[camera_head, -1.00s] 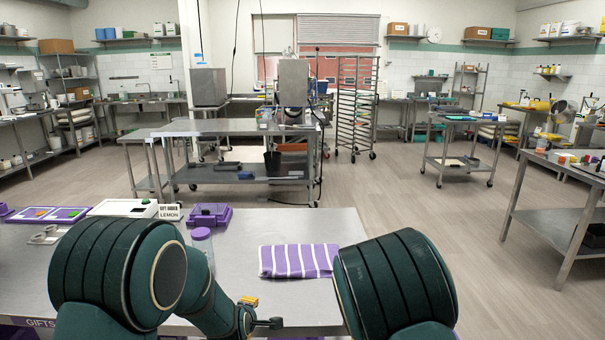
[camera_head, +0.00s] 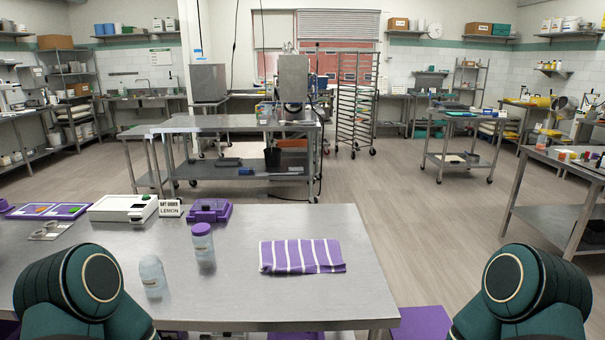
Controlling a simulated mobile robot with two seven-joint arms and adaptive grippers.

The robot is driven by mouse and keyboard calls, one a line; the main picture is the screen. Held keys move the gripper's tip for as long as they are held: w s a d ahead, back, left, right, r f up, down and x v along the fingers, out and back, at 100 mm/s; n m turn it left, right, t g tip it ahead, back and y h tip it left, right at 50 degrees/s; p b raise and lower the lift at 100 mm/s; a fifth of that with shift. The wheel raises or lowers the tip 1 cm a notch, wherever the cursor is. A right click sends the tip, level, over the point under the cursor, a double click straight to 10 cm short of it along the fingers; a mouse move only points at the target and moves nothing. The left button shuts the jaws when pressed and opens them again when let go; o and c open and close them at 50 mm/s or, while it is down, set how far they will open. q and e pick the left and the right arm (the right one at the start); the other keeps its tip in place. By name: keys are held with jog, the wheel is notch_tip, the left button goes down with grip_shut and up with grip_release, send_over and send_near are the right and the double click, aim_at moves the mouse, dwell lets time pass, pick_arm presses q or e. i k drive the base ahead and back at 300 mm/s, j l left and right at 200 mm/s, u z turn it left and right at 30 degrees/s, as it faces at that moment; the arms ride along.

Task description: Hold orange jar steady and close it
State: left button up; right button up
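Two small clear jars stand upright on the steel table (camera_head: 340,295) in front of me. One jar (camera_head: 205,249) has a purple lid (camera_head: 202,229) on top. The other jar (camera_head: 152,276) stands nearer and to the left; it looks pale and clear, and I cannot tell whether a lid is on it. Neither jar shows a clear orange colour, so I cannot tell which is the orange one. Both jars stand free, with nothing holding them. My arms show only as green links at the lower left and lower right; both grippers are out of view.
A purple striped cloth (camera_head: 302,256) lies right of the jars. Behind them stand a purple holder (camera_head: 210,211), a LEMON gift order sign (camera_head: 171,209) and a white device (camera_head: 123,208). Purple trays (camera_head: 47,211) lie far left. The table's front right is clear.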

aim_at(151, 270)
jog(key=l+u, duration=0.1)
jog(key=u, duration=0.3)
jog(key=i+l+u, duration=0.1)
jog(key=u, duration=0.25)
jog(key=l+u, duration=0.2)
jog(key=u, duration=0.2)
jog(key=l+u, duration=0.15)
jog(key=u, duration=0.25)
jog(key=i+u, duration=0.5)
jog(key=i, duration=0.3)
jog(key=i+l+u, duration=0.2)
jog(key=i+u, duration=0.25)
jog(key=i, duration=0.3)
